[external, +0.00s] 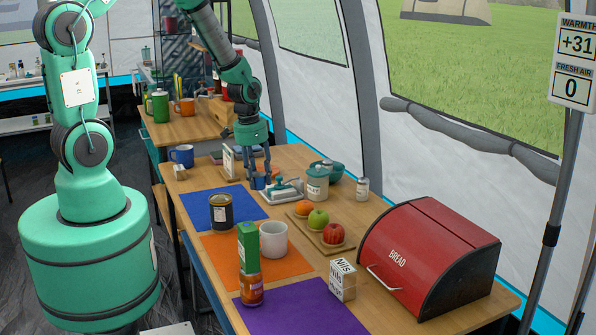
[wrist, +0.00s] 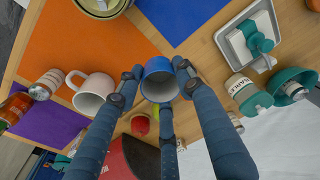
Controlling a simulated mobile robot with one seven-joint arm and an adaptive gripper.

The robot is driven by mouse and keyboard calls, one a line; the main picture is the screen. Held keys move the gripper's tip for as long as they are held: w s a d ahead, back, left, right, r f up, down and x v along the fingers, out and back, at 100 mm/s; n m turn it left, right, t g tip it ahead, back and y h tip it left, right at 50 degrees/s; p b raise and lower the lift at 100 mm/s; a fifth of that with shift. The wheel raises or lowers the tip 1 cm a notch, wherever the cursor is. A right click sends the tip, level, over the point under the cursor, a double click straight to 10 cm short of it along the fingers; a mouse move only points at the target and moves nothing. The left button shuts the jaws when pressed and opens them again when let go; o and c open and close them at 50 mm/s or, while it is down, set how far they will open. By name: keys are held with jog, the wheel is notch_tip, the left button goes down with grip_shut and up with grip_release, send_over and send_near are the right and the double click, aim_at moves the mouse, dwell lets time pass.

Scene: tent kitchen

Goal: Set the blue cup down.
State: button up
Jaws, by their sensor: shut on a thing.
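My gripper (external: 261,170) is over the far part of the wooden table, near the right edge of the blue mat (external: 235,207). Its fingers are shut on a blue cup (external: 258,183), which is partly hidden by them. In the wrist view the blue cup (wrist: 158,65) sits between the fingertips of my gripper (wrist: 156,72), with its pale inside showing. I cannot tell whether its base touches the table. Another blue mug (external: 181,154) stands at the table's far left end, apart from my gripper.
A grey tray (external: 293,194) with a teal-handled item lies close right of the held cup. Canisters (external: 317,183), a fruit board (external: 304,228) and a red bread box (external: 428,250) stand further right. A dark can (external: 221,212) stands on the blue mat; a white mug (external: 273,239) is nearer.

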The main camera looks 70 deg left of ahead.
jog(key=shift+w+d+r, duration=0.1)
jog(key=shift+d+r, duration=0.05)
jog(key=shift+r, duration=0.45)
jog(key=shift+d+r, duration=0.15)
jog(key=shift+r, duration=0.45)
jog(key=w+d+m+p, duration=0.15)
jog(key=d+m, duration=0.25)
jog(key=d, duration=0.8)
jog(key=w+d+m, duration=0.2)
jog(key=d+m, duration=0.2)
jog(key=d, duration=0.7)
jog(key=s+d+m, duration=0.3)
jog(key=s+d, duration=0.1)
jog(key=d, duration=0.8)
jog(key=s+d+m+g+h, duration=0.1)
jog(key=s+d+m, duration=0.3)
jog(key=d, duration=0.8)
jog(key=shift+s+d+p, duration=0.3)
jog(key=shift+d+p, duration=0.05)
jog(key=shift+p, duration=0.05)
jog(key=shift+m, duration=0.3)
jog(key=f, duration=1)
jog(key=shift+s+d, duration=0.1)
jog(key=shift+d, duration=0.1)
